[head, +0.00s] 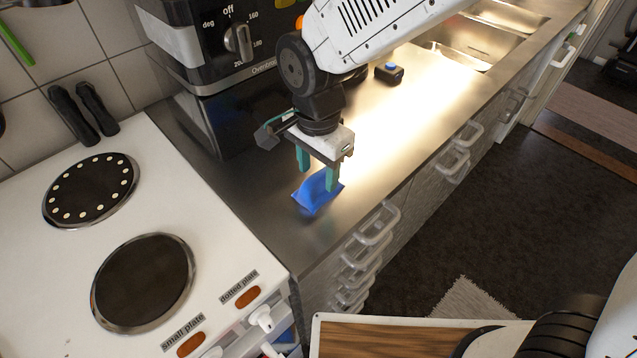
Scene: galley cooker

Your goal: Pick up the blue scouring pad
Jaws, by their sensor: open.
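The blue scouring pad (314,194) lies on the steel worktop (275,228), near its front edge and close to the cooker. My gripper (318,178) points down over the pad with its two green fingers apart. The right finger overlaps the pad's right side in the picture, and the left finger's tip is just above and behind the pad. I cannot tell whether either finger touches it.
A white cooker (60,270) with two dark plates stands at left. A black oven (226,110) is behind my gripper. A small dark block with a blue top (389,73) sits farther along the worktop, before the sink (470,45). Drawer handles (377,226) stick out below the front edge.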

